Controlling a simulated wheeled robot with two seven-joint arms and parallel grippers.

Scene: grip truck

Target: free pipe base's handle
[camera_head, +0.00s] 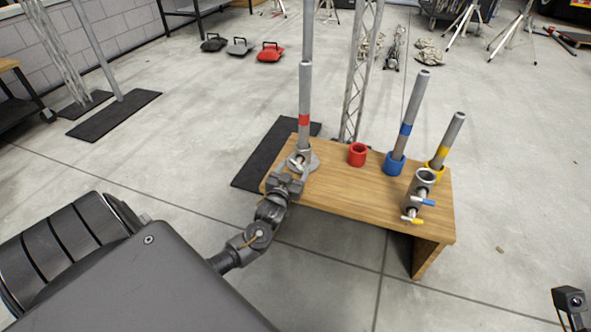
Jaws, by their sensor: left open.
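A grey upright pipe with a red band (304,100) stands in a round metal pipe base (310,163) at the left end of the wooden table. My left gripper (297,174) is at the near side of this base, with its open fingers pointing at it. The base's handle is small and partly hidden by the gripper; I cannot tell whether the fingers touch it. Part of my right arm (570,300) shows at the lower right edge; its fingers are not clear.
On the wooden table (350,195) are a red ring (357,154), a blue-banded pipe in a blue ring (394,163), a yellow-banded pipe (449,140) in a yellow ring, and a metal cylinder with blue and yellow handles (418,195). A truss (360,80) stands behind.

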